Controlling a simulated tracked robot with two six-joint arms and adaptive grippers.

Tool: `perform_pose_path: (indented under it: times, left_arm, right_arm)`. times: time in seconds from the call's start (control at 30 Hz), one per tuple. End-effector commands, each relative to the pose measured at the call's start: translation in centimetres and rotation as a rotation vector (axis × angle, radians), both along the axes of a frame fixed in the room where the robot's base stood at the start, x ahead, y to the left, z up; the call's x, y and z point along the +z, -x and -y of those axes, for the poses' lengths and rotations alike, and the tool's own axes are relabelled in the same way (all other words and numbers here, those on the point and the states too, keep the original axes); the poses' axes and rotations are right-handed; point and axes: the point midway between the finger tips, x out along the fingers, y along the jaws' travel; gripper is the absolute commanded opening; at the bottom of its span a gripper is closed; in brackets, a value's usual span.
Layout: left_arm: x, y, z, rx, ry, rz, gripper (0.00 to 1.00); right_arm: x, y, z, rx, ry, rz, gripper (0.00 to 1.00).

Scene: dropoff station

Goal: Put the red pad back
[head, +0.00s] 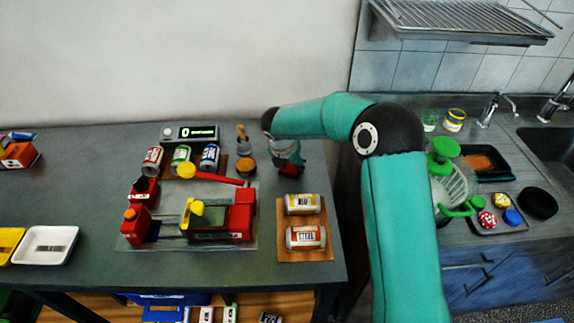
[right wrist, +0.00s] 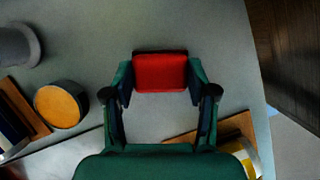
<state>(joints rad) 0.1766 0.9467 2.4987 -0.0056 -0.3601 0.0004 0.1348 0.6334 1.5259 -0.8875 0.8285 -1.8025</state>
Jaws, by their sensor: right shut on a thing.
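The red pad (right wrist: 160,72) is a small red block with a dark edge, between the two fingers of my right gripper (right wrist: 160,88) in the right wrist view. The gripper is shut on it. In the head view my right gripper (head: 288,162) points down over the back right of the grey table, with a little of the red showing beside its fingers. I cannot tell whether the pad touches the table. My left gripper is not in view.
A wooden tray (head: 283,252) with two cans lies in front of the gripper. A red device (head: 238,218), a round orange-topped pot (head: 246,167) and a brush (head: 242,138) stand to its left. The table's right edge is close; a sink counter lies beyond.

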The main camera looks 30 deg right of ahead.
Motion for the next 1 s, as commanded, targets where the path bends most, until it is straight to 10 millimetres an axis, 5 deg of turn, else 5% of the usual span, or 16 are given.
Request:
perform_pose_path:
  times: [0.17, 0.2, 0.3, 0.73, 1.0]
  left_arm:
    - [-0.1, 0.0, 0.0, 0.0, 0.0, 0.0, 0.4]
    - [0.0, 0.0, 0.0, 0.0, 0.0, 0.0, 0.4]
    - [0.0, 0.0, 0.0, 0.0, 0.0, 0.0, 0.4]
    - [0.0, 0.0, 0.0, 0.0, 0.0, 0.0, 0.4]
    - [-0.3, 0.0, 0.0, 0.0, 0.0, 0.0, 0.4]
  right_arm:
    - [-0.1, 0.0, 0.0, 0.0, 0.001, -0.001, 0.19]
    - [0.0, 0.0, 0.0, 0.0, 0.0, 0.0, 0.64]
    - [0.0, 0.0, 0.0, 0.0, 0.0, 0.0, 0.8]
    - [0.5, 0.0, -0.1, 0.0, 0.0, 0.001, 0.82]
    - [4.3, 0.8, -1.4, 0.002, 0.001, 0.006, 0.82]
